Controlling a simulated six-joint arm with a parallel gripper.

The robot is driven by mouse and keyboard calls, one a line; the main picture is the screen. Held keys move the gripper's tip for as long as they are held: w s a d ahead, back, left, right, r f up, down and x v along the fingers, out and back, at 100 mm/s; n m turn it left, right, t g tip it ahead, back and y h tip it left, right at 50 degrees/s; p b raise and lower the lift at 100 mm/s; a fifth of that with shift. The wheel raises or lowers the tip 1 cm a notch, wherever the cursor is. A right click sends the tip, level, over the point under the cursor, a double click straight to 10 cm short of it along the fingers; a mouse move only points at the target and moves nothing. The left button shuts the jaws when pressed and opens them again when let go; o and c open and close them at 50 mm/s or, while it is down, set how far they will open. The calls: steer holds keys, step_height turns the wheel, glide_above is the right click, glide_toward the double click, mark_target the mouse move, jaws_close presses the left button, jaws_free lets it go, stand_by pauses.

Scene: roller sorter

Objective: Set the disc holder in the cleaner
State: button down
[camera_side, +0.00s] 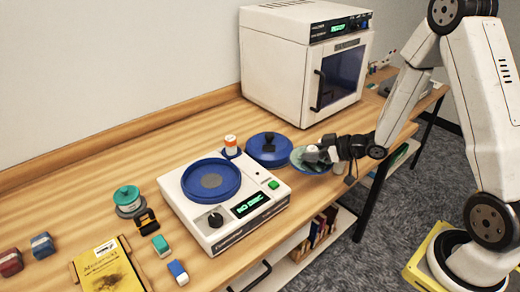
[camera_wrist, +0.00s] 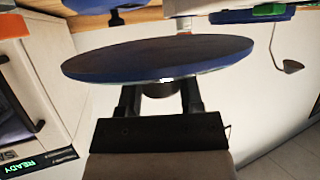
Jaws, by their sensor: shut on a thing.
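My gripper (camera_side: 330,152) is shut on the disc holder (camera_side: 311,160), a round, flat, blue-rimmed piece. In the wrist view the holder (camera_wrist: 160,62) spans the middle, with a dark face and blue rim.
A white machine (camera_side: 200,222) with a blue bowl (camera_side: 211,180) shows NO DISC. A blue lid (camera_side: 268,149) with a black knob and a white-orange bottle (camera_side: 231,145) stand behind it. A yellow book (camera_side: 108,272) and small blocks lie at the left.

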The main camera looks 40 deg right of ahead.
steer(key=shift+f, duration=0.1)
glide_above(308, 185)
steer(key=shift+f, duration=2.8)
steer(key=shift+f, duration=1.9)
steer(key=shift+f, duration=0.2)
steer(key=shift+c, duration=1.2)
jaws_free()
steer(key=shift+a+v, duration=0.2)
steer(key=shift+v, duration=3.65)
